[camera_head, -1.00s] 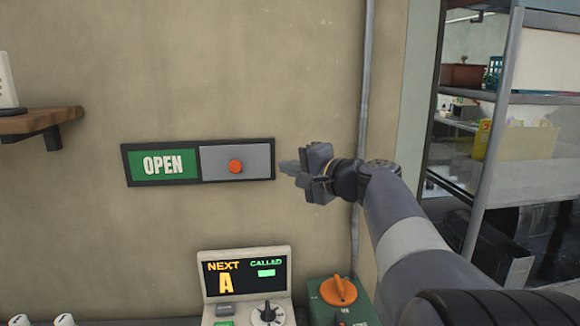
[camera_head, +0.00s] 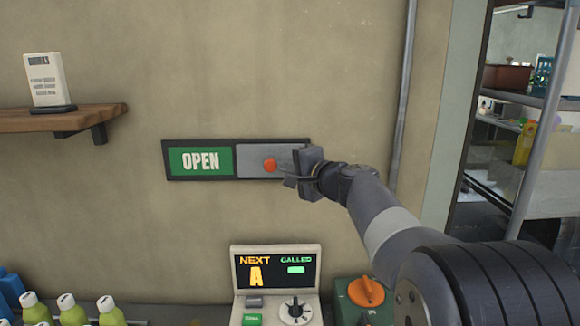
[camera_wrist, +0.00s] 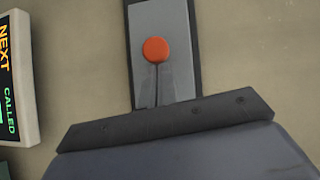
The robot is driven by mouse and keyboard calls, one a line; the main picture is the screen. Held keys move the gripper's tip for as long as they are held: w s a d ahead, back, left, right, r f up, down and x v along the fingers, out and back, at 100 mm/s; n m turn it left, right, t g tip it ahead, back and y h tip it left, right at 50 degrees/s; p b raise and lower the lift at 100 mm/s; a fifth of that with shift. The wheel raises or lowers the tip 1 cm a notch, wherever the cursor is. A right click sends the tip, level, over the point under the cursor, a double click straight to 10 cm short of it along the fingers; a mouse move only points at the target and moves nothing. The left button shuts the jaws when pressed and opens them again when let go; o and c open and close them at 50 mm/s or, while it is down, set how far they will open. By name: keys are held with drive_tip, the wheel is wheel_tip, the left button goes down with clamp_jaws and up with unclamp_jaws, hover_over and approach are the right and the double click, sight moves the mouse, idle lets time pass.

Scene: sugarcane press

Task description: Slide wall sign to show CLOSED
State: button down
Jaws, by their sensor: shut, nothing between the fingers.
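The wall sign (camera_head: 172,178) is a dark frame on the wall showing a green OPEN panel (camera_head: 200,161) on its left. A grey sliding cover (camera_head: 252,157) with a round orange knob (camera_head: 270,166) fills its right half. My gripper (camera_head: 288,172) is shut and empty, at the right part of the sign, with its tip close to the right side of the knob. In the wrist view, the orange knob (camera_wrist: 155,49) is on the grey cover (camera_wrist: 178,70), just ahead of the gripper body. I cannot tell whether the tip touches the knob.
A display box (camera_head: 276,270) reading NEXT A and CALLED stands below the sign, beside a green box with an orange dial (camera_head: 366,291). A wooden shelf (camera_head: 60,118) holds a small card stand. Bottles (camera_head: 72,308) stand at lower left. A pipe (camera_head: 404,90) runs up the wall at right.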

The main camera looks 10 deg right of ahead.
drive_tip(key=shift+a, duration=0.1)
drive_tip(key=w+a, duration=0.1)
drive_tip(key=a, duration=0.4)
drive_tip(key=w+a, duration=0.1)
drive_tip(key=a, duration=0.5)
drive_tip(key=w+a, duration=0.1)
drive_tip(key=a, duration=0.5)
drive_tip(key=shift+w+a+b, duration=0.2)
drive_tip(key=shift+a+b, duration=0.05)
drive_tip(key=shift+b, duration=0.15)
drive_tip(key=shift+d, duration=0.1)
drive_tip(key=w+d+b+v, duration=0.1)
drive_tip(key=d+b+v, duration=0.1)
drive_tip(key=v, duration=1)
drive_tip(key=shift+s+d+r, duration=0.25)
drive_tip(key=shift+s+d, duration=0.05)
drive_tip(key=shift+d, duration=0.1)
